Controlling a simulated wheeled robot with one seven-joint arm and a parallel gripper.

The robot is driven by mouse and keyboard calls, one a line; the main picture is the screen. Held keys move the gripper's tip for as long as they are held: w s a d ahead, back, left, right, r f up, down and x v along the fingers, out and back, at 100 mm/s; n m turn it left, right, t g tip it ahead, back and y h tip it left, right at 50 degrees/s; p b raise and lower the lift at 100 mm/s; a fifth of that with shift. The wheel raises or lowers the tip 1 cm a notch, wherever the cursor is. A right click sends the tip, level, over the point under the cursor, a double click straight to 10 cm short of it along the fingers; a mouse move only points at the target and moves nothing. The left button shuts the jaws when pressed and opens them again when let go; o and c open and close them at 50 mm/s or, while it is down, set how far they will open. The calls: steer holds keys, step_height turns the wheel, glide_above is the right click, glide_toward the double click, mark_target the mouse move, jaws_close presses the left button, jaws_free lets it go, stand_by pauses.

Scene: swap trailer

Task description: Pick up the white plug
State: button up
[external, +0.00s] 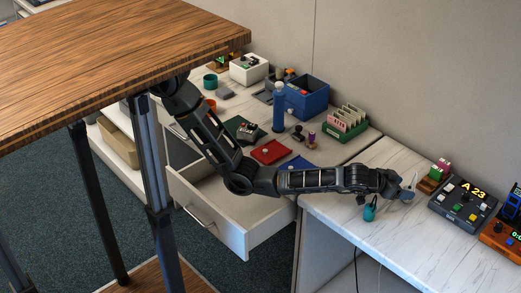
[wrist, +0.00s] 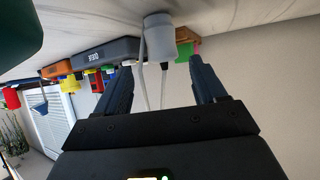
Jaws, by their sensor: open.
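A pale grey-white cylindrical piece, which looks like the white plug (wrist: 160,38), shows in the wrist view with a light cord beside it. It stands just beyond the fingertips, near the middle of the gap. In the external view the plug is mostly hidden by my gripper (external: 404,192), which is low over the right white worktop. In the wrist view my gripper (wrist: 161,75) is open, its two dark fingers apart with nothing clamped between them. I cannot tell whether a finger touches the plug or cord.
A teal plug-like piece (external: 370,209) stands left of my gripper. A dark control box (external: 463,205) and an orange device (external: 500,240) are to the right. A small green-and-pink item (external: 436,176) stands behind. An open drawer (external: 225,205) juts out below my arm. The worktop's front is mostly clear.

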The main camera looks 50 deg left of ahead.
steer(key=shift+a+x, duration=0.15)
steer(key=shift+x, duration=1.55)
steer(key=shift+a+x, duration=0.15)
steer(key=shift+x, duration=1.55)
steer(key=shift+f, duration=0.2)
steer(key=shift+c, duration=0.2)
steer(key=c, duration=1)
